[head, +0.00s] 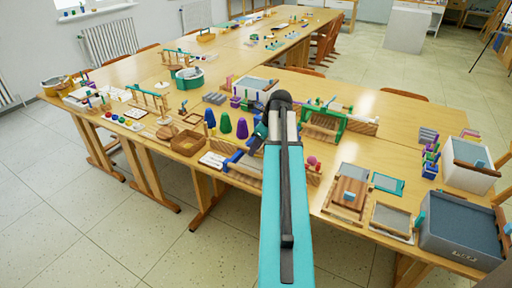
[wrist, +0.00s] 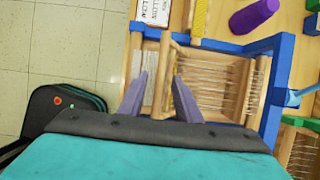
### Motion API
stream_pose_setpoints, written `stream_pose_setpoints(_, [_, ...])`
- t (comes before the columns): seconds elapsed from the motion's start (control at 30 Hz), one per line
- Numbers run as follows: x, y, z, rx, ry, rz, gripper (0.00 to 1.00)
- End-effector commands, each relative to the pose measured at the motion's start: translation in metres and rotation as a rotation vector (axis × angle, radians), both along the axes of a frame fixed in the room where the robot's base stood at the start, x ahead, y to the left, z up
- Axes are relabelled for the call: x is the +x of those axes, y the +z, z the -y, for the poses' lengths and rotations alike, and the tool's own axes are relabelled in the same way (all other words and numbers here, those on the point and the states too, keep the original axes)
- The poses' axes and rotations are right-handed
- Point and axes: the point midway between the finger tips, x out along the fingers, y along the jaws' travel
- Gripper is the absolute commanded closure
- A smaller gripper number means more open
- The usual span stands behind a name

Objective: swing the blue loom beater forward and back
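A small wooden loom with blue frame bars (wrist: 277,85) lies below my gripper in the wrist view, with pale warp threads (wrist: 215,85) across it. One blue bar runs along the top and another down the right side. I cannot tell for sure which blue part is the beater. In the head view the blue loom (head: 236,166) is partly hidden by my arm.
The loom is near the front edge of a wooden table (head: 395,110). A green loom (head: 325,125) stands to the right. Purple (head: 242,128), green and blue cones stand behind left. Wooden trays (head: 187,142) are left; framed boards (head: 391,219) and a grey bin (head: 460,228) are right.

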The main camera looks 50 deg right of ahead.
Motion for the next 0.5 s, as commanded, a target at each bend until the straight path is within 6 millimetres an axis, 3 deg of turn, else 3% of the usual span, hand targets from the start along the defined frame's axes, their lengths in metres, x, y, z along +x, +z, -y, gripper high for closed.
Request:
stream_pose_setpoints(0.07, [0.0, 0.0001, 0.0001, 0.0, 0.0, 0.0, 0.72])
stream_pose_setpoints(0.23, [-0.0001, 0.0001, 0.0001, 0.0, 0.0, 0.0, 1.0])
stream_pose_setpoints(0.5, [-0.0002, 0.0004, 0.0, 0.001, -0.001, 0.0, 1.0])
